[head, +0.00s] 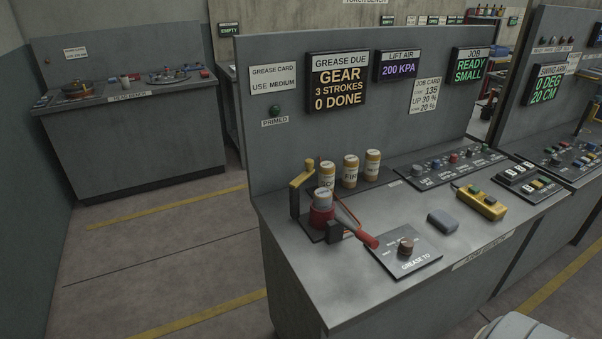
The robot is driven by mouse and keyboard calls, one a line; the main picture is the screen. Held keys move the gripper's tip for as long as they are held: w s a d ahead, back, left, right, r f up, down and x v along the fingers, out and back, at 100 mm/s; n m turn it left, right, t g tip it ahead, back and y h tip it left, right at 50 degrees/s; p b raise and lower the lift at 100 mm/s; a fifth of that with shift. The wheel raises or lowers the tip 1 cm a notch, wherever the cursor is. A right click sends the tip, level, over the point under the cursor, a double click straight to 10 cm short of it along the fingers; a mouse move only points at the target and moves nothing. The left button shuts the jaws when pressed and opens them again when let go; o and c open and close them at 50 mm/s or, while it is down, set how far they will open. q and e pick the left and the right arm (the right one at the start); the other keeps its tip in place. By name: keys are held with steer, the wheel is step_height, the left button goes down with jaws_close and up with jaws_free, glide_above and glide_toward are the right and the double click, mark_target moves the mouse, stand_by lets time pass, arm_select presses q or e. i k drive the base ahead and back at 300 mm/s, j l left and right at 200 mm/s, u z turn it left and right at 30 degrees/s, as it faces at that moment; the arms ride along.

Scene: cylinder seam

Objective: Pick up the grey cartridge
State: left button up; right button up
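Three upright cylindrical cartridges stand in a row at the back of the console top in the head view: a left one (327,174), a middle one (350,171) and a right one (372,168). They look yellow-orange with pale labels and tops; the label words are too small to read surely. None of them looks clearly grey. A small grey-blue rounded block (442,221) lies on the console right of the lever; I cannot tell what it is. Neither of my grippers is in view.
A red-collared grease pump (321,217) with a red-tipped lever stands in front of the cartridges. A knob (405,246) sits on the GREASE TO plate. A yellow button box (481,203) lies to the right. Screens read GEAR, 3 STROKES, 0 DONE; a card reads USE MEDIUM (273,78).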

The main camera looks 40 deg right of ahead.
mark_target(322, 198)
steer(key=j+z, duration=0.1)
steer(key=z, duration=1.25)
